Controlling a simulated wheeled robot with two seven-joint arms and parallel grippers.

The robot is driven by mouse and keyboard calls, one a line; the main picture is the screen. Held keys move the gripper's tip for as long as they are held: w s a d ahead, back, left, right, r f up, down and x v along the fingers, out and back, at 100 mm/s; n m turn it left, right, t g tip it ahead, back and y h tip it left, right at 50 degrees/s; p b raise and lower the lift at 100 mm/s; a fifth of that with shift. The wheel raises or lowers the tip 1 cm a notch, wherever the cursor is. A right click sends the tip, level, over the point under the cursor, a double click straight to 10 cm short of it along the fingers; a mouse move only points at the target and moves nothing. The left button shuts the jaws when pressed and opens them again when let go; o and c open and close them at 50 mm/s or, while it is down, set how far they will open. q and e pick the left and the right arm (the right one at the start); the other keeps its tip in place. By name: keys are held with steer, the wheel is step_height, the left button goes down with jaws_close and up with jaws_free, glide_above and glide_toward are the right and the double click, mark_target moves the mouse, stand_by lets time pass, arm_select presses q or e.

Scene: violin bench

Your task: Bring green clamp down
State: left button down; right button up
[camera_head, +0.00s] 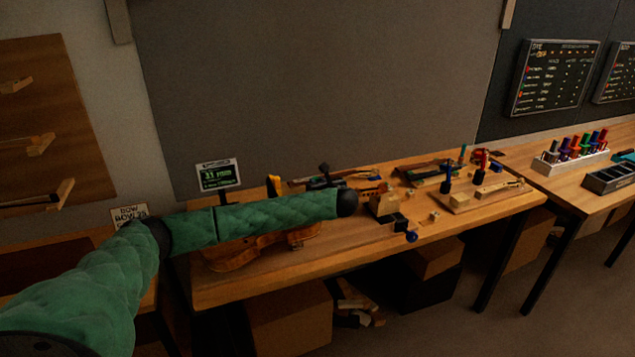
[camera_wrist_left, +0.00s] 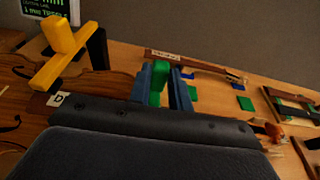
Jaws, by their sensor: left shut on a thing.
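In the left wrist view, a green clamp (camera_wrist_left: 158,83) stands between the two blue-grey fingers of my left gripper (camera_wrist_left: 163,92), which is shut on it. The clamp's lower part is hidden behind the dark gripper body. In the head view my left gripper (camera_head: 325,178) is small and dark, over the bench behind the violin (camera_head: 235,257); I cannot make out the green clamp there. A yellow clamp (camera_wrist_left: 62,50) stands on the violin's edge at the left of the wrist view. My right gripper is not in view.
The wooden bench (camera_head: 290,280) carries a small display (camera_head: 218,176) at the back left. Right of my arm are a wooden block (camera_head: 383,205) and a board with tools (camera_head: 478,198). Green pads (camera_wrist_left: 245,103) lie right of the gripper. The bench's front edge is mostly clear.

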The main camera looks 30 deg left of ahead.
arm_select(q)
steer(key=shift+s+d+f+y, duration=0.1)
steer(key=shift+d+f+y, duration=0.05)
steer(key=shift+f+y, duration=0.2)
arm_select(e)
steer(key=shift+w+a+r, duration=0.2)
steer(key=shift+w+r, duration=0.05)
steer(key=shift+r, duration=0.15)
arm_select(q)
steer(key=c, duration=1.3)
jaws_free()
steer(key=shift+f, duration=0.1)
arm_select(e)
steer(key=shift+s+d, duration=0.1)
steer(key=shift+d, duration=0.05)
